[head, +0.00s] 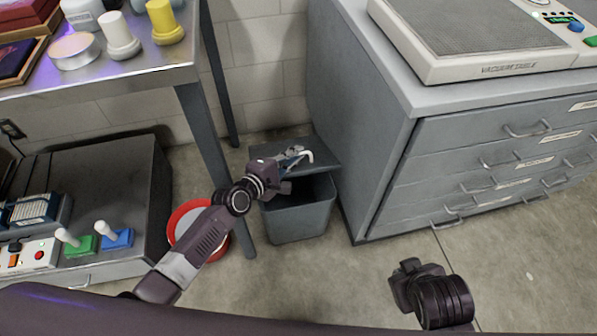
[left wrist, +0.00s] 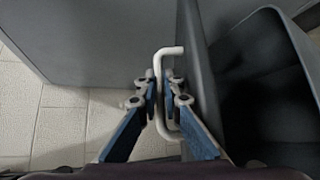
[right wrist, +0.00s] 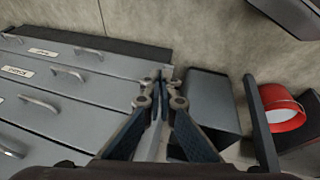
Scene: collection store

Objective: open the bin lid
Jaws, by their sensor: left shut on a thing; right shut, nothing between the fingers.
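The grey bin (head: 298,218) stands on the floor between the table leg and the drawer cabinet. Its lid (head: 325,163) is raised at an angle, and the dark inside shows below it. My left gripper (head: 299,156) is shut on the white lid handle (left wrist: 172,50). In the left wrist view the fingers (left wrist: 162,90) close around the handle bar, beside the lid (left wrist: 207,85) and the open bin (left wrist: 265,95). My right gripper (right wrist: 160,85) is shut and empty, above the floor in front of the cabinet; the bin (right wrist: 210,98) also shows in its view.
The grey drawer cabinet (head: 375,180) stands close to the bin's right. The table leg (head: 212,160) is close on its left, with a red-rimmed bucket (head: 180,212) partly behind my left arm. The floor (head: 370,265) in front is clear.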

